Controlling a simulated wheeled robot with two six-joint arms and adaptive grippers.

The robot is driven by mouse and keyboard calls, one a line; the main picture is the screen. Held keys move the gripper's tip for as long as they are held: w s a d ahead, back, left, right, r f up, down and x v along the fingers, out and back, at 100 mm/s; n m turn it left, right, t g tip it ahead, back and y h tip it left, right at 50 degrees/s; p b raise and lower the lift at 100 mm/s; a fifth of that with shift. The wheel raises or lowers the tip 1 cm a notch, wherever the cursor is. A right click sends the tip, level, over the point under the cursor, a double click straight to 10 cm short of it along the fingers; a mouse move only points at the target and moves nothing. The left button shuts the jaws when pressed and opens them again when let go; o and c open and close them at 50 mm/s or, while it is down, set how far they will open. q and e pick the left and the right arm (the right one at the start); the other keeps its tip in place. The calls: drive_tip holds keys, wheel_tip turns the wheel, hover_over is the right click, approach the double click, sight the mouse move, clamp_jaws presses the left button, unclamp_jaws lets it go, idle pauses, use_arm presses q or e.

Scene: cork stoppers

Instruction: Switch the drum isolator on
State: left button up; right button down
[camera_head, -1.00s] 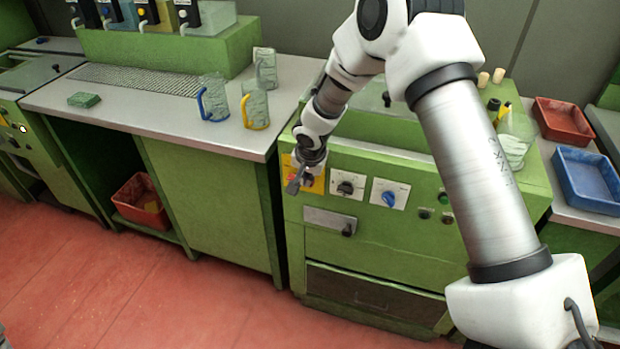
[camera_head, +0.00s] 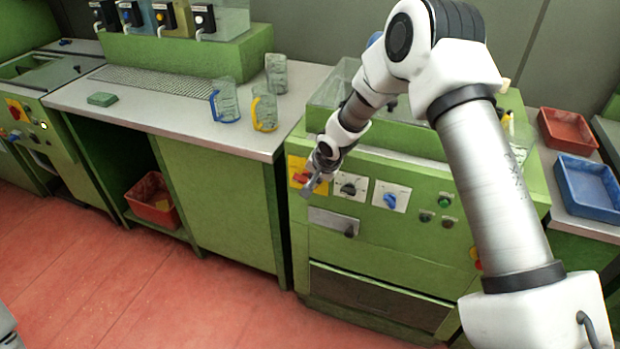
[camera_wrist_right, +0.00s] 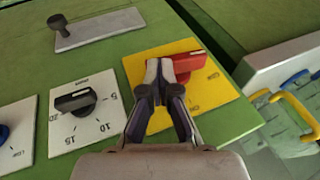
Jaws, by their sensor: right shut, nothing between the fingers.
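The drum isolator is a red rotary handle (camera_wrist_right: 189,64) on a yellow plate (camera_wrist_right: 210,93), at the upper left of the green machine's front. The yellow plate also shows in the head view (camera_head: 294,164), partly covered by my right gripper (camera_head: 307,191). In the right wrist view my right gripper (camera_wrist_right: 159,72) is shut and empty. Its fingertips overlap the plate, right beside the red handle; I cannot tell whether they touch it. The handle lies slanted in the wrist picture, and the plate's marks are too small to read surely.
A black dial (camera_wrist_right: 76,101) with numbers sits beside the yellow plate, then a blue knob (camera_head: 390,200). A plate with a small lever (camera_head: 334,222) is below. Glass jugs (camera_head: 264,108) stand on the counter to the left. Red (camera_head: 567,130) and blue (camera_head: 588,184) trays lie at right.

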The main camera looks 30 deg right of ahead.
drive_tip(key=shift+s+f+t+y, duration=0.1)
drive_tip(key=shift+f+t+y, duration=0.05)
drive_tip(key=shift+t+y, duration=0.15)
drive_tip(key=shift+s+d+f+t+y+p, duration=0.2)
drive_tip(key=shift+f+t+y+p, duration=0.15)
drive_tip(key=shift+t+y, duration=0.35)
drive_tip(key=shift+s+d+f+m+t+y+b, duration=0.1)
drive_tip(key=shift+f+m+t+y+b, duration=0.35)
drive_tip(key=shift+t+b, duration=0.5)
drive_tip(key=shift+f, duration=0.35)
idle(0.4)
drive_tip(key=shift+r, duration=0.1)
idle(0.9)
drive_tip(key=shift+w+a+r, duration=0.35)
drive_tip(key=shift+w+a, duration=0.05)
drive_tip(key=shift+w, duration=0.1)
